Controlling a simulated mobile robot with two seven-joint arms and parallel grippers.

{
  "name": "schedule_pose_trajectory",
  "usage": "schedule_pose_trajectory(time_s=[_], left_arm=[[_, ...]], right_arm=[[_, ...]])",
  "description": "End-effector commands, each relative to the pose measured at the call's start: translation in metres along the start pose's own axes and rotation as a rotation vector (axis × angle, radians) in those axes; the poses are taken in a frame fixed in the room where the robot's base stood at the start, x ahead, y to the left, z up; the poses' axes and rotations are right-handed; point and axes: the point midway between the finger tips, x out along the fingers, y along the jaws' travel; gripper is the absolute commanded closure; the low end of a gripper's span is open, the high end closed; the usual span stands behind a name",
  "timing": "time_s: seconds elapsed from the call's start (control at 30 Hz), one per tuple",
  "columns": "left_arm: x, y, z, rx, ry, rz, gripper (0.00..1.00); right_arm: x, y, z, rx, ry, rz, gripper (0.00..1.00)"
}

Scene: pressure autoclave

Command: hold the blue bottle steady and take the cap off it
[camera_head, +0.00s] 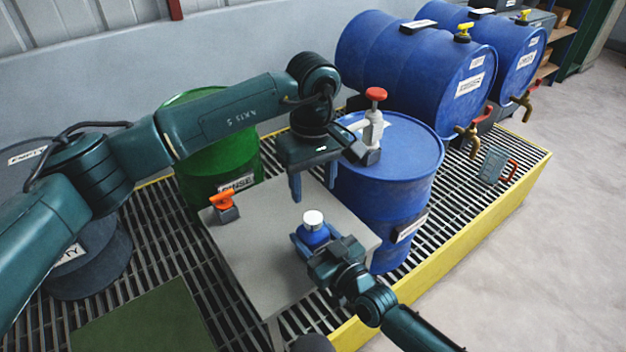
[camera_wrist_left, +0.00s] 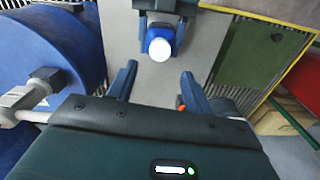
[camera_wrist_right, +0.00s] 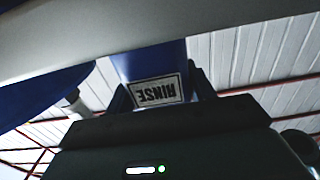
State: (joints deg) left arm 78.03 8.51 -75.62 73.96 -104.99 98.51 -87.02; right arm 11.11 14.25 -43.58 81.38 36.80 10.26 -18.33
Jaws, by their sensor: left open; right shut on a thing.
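The blue bottle (camera_head: 313,237) stands upright at the front of the small grey table (camera_head: 262,262), with its white cap (camera_head: 313,217) on top. My right gripper (camera_head: 314,247) is shut on the bottle's body from the front right. In the right wrist view the blue bottle (camera_wrist_right: 135,67) sits between the fingers, its RINSE label upside down. My left gripper (camera_head: 314,184) is open and empty, pointing down above the table behind the bottle. In the left wrist view the cap (camera_wrist_left: 160,49) lies beyond the open fingertips (camera_wrist_left: 158,75), apart from them.
An orange-handled item (camera_head: 223,205) sits at the table's left edge. An upright blue drum (camera_head: 405,160) with a red-knobbed white fitting (camera_head: 374,122) stands close behind right. A green drum (camera_head: 215,150) is behind left. Blue drums lie at the back right. The table's middle is clear.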

Motion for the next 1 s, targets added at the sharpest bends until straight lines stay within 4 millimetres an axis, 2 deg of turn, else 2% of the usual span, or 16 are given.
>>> schedule_pose_trajectory(time_s=[0.3, 0.5, 0.67, 0.77, 1.0], left_arm=[[0.0, 0.0, 0.0, 0.679, 0.001, -0.001, 0.49], [0.0, 0.0, 0.0, 0.965, 0.0, -0.001, 0.49], [0.002, 0.0, 0.0, 1.063, 0.0, -0.001, 0.49], [0.009, 0.0, 0.0, 1.078, -0.002, 0.0, 0.49], [0.046, 0.0, 0.001, 1.078, -0.004, 0.0, 0.49]], right_arm=[[0.0, 0.0, 0.0, 0.0, -0.001, 0.0, 1.0], [0.0, 0.0, 0.0, 0.0, -0.001, 0.0, 1.0], [0.0, 0.0, 0.0, 0.0, -0.001, 0.0, 1.0], [0.0, 0.0, 0.0, 0.0, -0.001, 0.0, 1.0], [0.0, 0.0, 0.0, 0.0, 0.0, 0.0, 1.0]])
